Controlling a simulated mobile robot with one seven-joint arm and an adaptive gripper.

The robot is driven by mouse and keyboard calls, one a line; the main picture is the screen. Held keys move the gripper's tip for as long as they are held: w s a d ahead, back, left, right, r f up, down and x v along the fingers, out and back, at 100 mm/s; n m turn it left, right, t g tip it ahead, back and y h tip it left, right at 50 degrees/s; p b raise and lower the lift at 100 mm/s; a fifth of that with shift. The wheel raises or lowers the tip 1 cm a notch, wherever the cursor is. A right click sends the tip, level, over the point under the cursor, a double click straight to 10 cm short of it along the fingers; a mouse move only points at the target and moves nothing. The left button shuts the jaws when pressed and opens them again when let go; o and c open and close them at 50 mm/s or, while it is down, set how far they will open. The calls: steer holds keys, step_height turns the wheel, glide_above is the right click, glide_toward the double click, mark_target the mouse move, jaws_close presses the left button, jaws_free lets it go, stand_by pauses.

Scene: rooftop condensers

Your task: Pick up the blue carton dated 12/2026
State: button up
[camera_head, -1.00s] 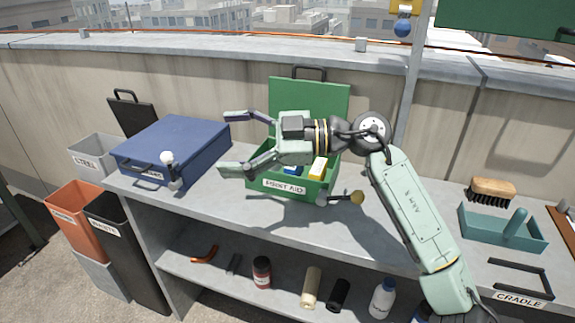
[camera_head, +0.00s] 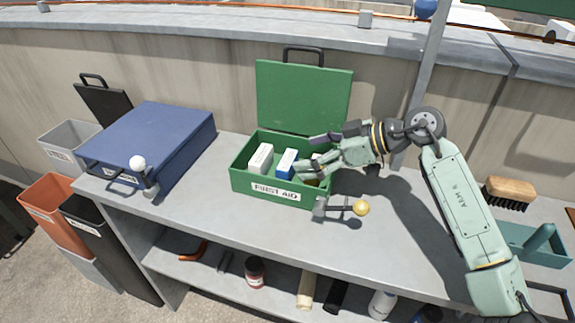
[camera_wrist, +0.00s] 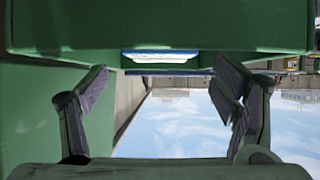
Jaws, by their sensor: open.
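The open green first aid box (camera_head: 238,179) stands on the bench with its lid up in the head view. Inside it, a blue carton with a white top (camera_head: 286,168) stands right of a white carton (camera_head: 261,158). No date is readable. My gripper (camera_head: 306,155) is open at the box's right part, its fingers pointing left toward the blue carton, apparently not around it. It hides the box's right end, where a bit of yellow shows. In the wrist view, my open fingers (camera_wrist: 163,85) frame a blue and white strip (camera_wrist: 160,56), probably the carton, under a green wall.
A blue case (camera_head: 150,140) with a white-knobbed lever (camera_head: 139,165) stands left. A yellow-knobbed lever (camera_head: 345,208) sits just in front of the green box. A brush (camera_head: 511,190) and teal tray (camera_head: 535,245) are at right. The bench front is clear.

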mark_target(289, 160)
steer(key=p+x, duration=0.2)
steer(key=x, duration=0.3)
steer(key=shift+f, duration=0.1)
steer(key=shift+c, duration=0.5)
steer(key=c, duration=0.8)
steer(key=shift+o, duration=0.2)
